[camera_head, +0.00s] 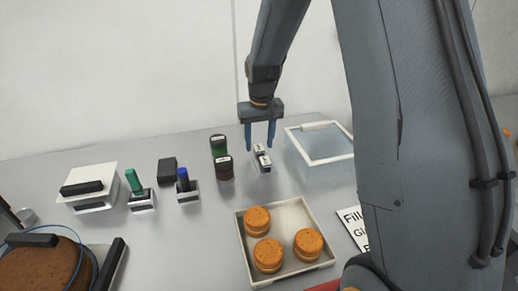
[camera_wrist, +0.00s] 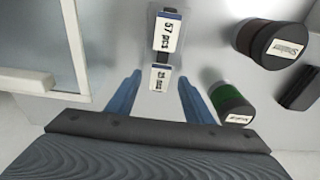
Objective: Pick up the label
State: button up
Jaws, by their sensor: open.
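Two small white labels with black print stand close together on the grey table: one farther back (camera_head: 258,149) and one nearer the front (camera_head: 264,161). In the wrist view the back label (camera_wrist: 159,78) lies between my fingertips, and the front label (camera_wrist: 168,32), in a clear stand, is above it in the picture. My gripper (camera_head: 260,149) points down, open, with its blue fingers on either side of the back label. In the wrist view my gripper (camera_wrist: 159,80) holds nothing. Whether the fingers touch the label or hover over it I cannot tell.
A green jar (camera_head: 218,144) and a dark red jar (camera_head: 224,168) stand close to the left. A clear box with a white rim (camera_head: 320,160) is to the right. A tray (camera_head: 243,222) of round biscuits sits in front. Stamps (camera_head: 188,190) stand farther left.

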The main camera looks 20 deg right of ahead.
jog(key=shift+f, duration=0.25)
jog(key=shift+c, duration=0.4)
jog(key=c, duration=0.7)
